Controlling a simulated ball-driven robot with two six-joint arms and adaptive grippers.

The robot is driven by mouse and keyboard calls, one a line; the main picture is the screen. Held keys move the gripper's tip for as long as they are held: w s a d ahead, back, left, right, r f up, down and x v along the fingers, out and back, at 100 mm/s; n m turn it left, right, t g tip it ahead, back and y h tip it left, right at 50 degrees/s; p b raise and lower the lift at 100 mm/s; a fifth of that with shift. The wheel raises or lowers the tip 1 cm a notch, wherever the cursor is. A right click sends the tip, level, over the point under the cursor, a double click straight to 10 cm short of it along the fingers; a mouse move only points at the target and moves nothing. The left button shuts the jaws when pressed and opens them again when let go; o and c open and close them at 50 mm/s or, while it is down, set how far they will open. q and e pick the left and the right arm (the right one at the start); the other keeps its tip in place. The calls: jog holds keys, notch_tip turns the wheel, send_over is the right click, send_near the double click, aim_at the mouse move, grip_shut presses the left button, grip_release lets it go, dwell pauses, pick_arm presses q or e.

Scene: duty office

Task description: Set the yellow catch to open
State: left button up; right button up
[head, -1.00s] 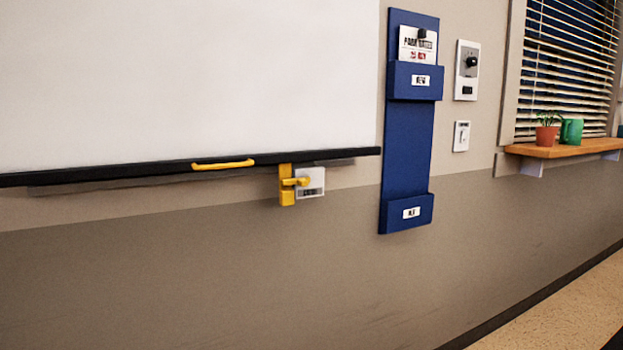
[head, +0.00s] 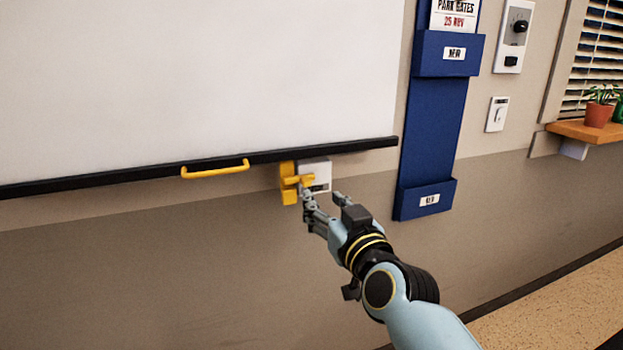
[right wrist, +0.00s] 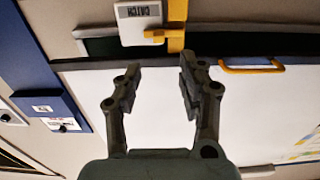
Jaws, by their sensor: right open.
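The yellow catch (head: 287,170) is on the wall just under the board's black bottom rail. Its lever (head: 301,180) points to the right, roughly level, across a white label plate (head: 317,168). In the right wrist view the catch (right wrist: 177,14) and its lever (right wrist: 154,34) show at the top, with the plate (right wrist: 138,22) reading "CATCH" upside down. My right gripper (head: 321,197) is open and empty, just below and in front of the catch. In the wrist view its fingers (right wrist: 159,82) are spread below the lever; contact cannot be told. My left gripper is out of view.
The white board (head: 190,80) has a yellow handle (head: 215,170) on its bottom rail (head: 90,178), left of the catch. A blue wall rack (head: 430,130) stands out from the wall on the right. The wall below the catch is clear.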

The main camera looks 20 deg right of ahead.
aim_at(308, 183)
jog(key=w, duration=0.8)
jog(key=shift+w+a, duration=0.1)
jog(key=shift+w, duration=0.3)
grip_shut()
